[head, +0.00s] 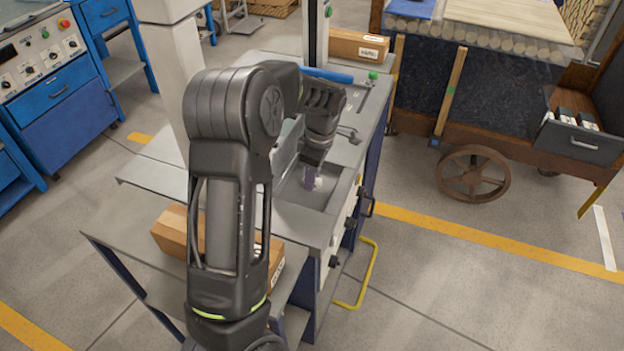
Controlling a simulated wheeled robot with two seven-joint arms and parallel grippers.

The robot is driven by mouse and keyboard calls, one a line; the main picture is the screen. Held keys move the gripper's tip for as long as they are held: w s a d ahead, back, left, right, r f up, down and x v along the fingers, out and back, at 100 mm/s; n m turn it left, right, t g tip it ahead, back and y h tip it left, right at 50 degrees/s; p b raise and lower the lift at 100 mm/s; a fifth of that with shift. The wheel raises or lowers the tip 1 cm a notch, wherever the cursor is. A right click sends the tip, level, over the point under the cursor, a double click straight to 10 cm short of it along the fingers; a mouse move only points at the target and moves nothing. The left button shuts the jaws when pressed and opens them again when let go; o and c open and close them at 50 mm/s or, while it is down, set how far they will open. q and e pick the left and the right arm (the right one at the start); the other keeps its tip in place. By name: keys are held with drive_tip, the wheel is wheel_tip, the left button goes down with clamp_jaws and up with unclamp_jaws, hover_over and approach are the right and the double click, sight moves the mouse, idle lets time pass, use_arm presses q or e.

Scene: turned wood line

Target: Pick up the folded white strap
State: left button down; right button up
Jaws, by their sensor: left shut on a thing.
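My left arm comes in from the lower left and reaches over a grey metal workbench (300,222). My left gripper (312,178) points down at a recessed tray area of the bench top. It is shut on a small pale thing (318,184), which looks like the folded white strap. Only a little of the thing shows at the fingertips, so its shape and folds cannot be made out. I cannot tell whether it still touches the bench surface. My right gripper is not in view.
Another box (358,46) stands at the back. A blue control cabinet (60,90) is at left, a wooden cart (480,135) at right. Floor between bench and cart is clear.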

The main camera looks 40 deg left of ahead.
use_arm(q)
wheel_tip(320, 180, up, 10)
idle(0.4)
idle(0.5)
